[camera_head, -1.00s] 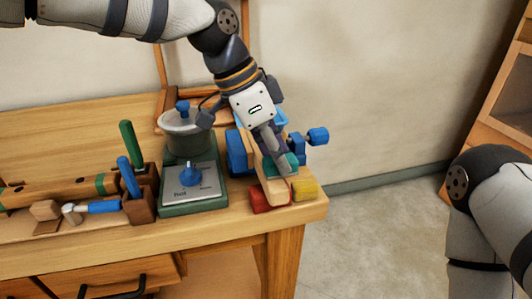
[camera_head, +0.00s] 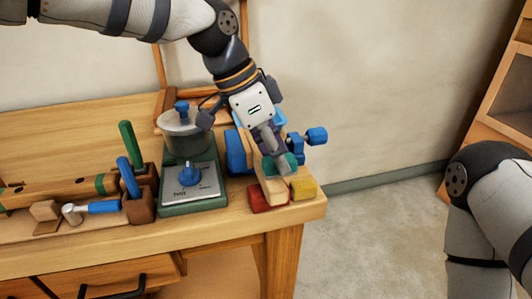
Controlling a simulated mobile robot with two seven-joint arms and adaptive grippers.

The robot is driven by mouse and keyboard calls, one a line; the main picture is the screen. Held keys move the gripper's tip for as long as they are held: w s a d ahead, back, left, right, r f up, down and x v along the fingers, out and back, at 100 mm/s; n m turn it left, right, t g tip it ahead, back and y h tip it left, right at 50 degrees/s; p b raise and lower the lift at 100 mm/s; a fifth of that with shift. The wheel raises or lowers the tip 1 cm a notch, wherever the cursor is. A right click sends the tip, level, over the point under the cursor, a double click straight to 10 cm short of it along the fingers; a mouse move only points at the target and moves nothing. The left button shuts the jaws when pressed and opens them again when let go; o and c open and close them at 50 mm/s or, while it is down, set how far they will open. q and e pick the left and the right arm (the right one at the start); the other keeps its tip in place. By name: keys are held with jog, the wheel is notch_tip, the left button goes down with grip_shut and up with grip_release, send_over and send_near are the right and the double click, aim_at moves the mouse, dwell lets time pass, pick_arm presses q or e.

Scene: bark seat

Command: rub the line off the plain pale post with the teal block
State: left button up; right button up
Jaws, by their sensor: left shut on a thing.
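My left gripper (camera_head: 279,161) reaches down from above over the right end of the workbench. It is shut on the teal block (camera_head: 293,160), which shows beside its fingertips. The block is at the pale wooden post (camera_head: 272,188), which lies lengthwise toward the bench's front edge. The gripper hides much of the post, and I cannot make out a line on it. I cannot tell whether block and post touch. My right arm is at the right edge, with its gripper out of view.
A red block (camera_head: 268,197) and a yellow block (camera_head: 304,188) flank the post's near end. A blue clamp-like part (camera_head: 316,136) sticks out at the right. A grey pot (camera_head: 185,135) stands on a green-sided stove unit (camera_head: 192,205). Tools and holders fill the left.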

pick_arm(q)
jog(key=shift+w+r, duration=0.2)
jog(key=shift+r, duration=2.75)
